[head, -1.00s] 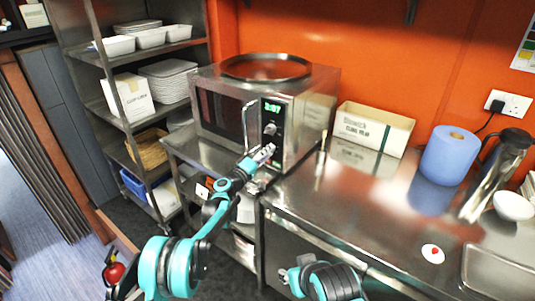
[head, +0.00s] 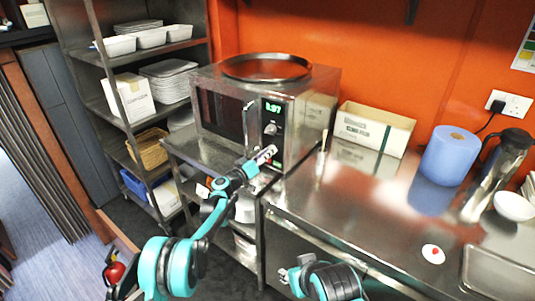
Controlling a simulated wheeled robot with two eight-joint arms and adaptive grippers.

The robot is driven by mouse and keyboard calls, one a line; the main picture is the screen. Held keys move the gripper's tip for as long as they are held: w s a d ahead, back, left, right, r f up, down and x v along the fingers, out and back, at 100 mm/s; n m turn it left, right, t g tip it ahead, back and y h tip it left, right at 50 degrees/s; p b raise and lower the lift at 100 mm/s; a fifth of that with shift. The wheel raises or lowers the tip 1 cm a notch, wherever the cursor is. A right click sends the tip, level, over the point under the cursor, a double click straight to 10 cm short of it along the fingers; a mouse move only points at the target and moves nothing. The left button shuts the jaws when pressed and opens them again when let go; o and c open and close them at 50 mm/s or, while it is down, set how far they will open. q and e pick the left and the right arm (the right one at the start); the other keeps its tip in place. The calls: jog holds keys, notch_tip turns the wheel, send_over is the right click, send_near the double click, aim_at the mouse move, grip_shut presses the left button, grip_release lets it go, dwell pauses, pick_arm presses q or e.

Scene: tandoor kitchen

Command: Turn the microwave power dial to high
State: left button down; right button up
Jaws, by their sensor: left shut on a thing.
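The steel microwave (head: 310,128) stands on a steel stand against the orange wall. Its control panel has a green lit display (head: 272,107) and a round dial (head: 270,129) below it. My left gripper (head: 268,153) is at the lower part of the panel, below that visible dial. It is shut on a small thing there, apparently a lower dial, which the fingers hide. The setting marks are too small to read. My right arm shows at the bottom centre, with what may be part of its gripper (head: 288,274); its jaws cannot be made out.
A round tray (head: 266,67) lies on the microwave. The steel counter (head: 310,205) to the right holds a cardboard box (head: 373,128), a blue paper roll (head: 449,156) and a steel jug (head: 497,172). A shelf rack with white trays (head: 151,38) stands at left.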

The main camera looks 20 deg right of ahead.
pick_arm(q)
jog(key=shift+f, duration=0.1)
dwell(0.4)
jog(key=c, duration=1.2)
grip_release()
jog(key=v, duration=1.2)
